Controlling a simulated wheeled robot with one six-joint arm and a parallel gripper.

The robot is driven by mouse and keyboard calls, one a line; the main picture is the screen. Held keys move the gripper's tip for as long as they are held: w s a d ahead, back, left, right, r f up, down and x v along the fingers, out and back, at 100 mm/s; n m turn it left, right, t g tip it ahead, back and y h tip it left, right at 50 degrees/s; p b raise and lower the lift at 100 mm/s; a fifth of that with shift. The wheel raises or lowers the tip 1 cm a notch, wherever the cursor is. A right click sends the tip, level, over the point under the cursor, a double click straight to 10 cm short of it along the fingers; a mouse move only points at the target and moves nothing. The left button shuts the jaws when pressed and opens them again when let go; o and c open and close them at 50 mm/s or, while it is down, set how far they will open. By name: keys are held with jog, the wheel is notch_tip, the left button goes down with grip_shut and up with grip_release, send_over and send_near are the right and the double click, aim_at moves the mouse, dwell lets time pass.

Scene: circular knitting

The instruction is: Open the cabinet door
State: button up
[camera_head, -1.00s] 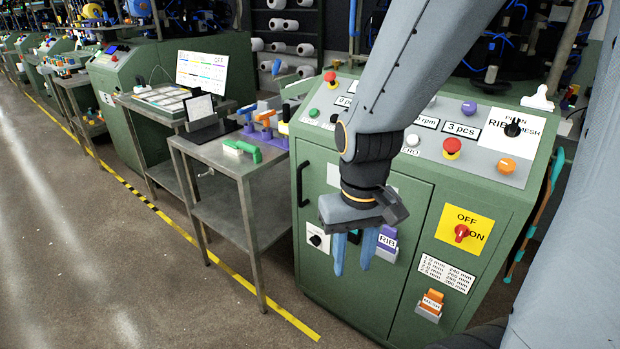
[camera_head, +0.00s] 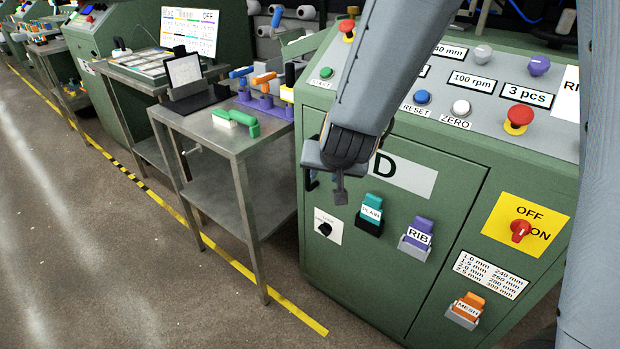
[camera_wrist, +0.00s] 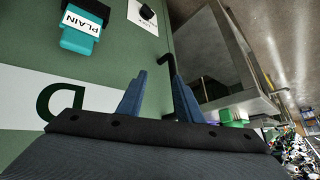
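The cabinet door (camera_head: 385,275) is a green panel with a "D" label, on the front of the green machine. It looks shut. It also fills the left of the wrist view (camera_wrist: 115,60). The door's black bar handle (camera_wrist: 172,66) stands near its edge. In the head view my wrist mostly covers the handle. My gripper (camera_wrist: 160,80) is open, its two blue fingers apart, pointing toward the door edge. The handle shows between and beyond the fingertips, nearer the right finger. I cannot tell whether they touch. In the head view my gripper (camera_head: 324,182) is at the door's upper left.
A metal side table (camera_head: 215,140) with tools stands left of the machine. The PLAIN (camera_head: 371,210), RIB (camera_head: 418,235) and MESH (camera_head: 467,306) holders stick out of the front. A black knob (camera_head: 325,228) is below the handle. Floor in front is clear.

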aim_at(308, 186)
jog(key=w+a+f+m+t+h+b, duration=0.2)
jog(key=w+a+f+t+h+b, duration=0.1)
jog(key=w+a+f+t+b, duration=0.25)
jog(key=s+a+m+t+h+b, duration=0.2)
jog(key=t+h+b, duration=0.1)
jog(key=h+b, duration=0.25)
jog(key=shift+g+h, duration=0.25)
jog(key=shift+h, duration=0.2)
jog(key=x, duration=0.7)
jog(key=shift+w, duration=0.1)
grip_shut()
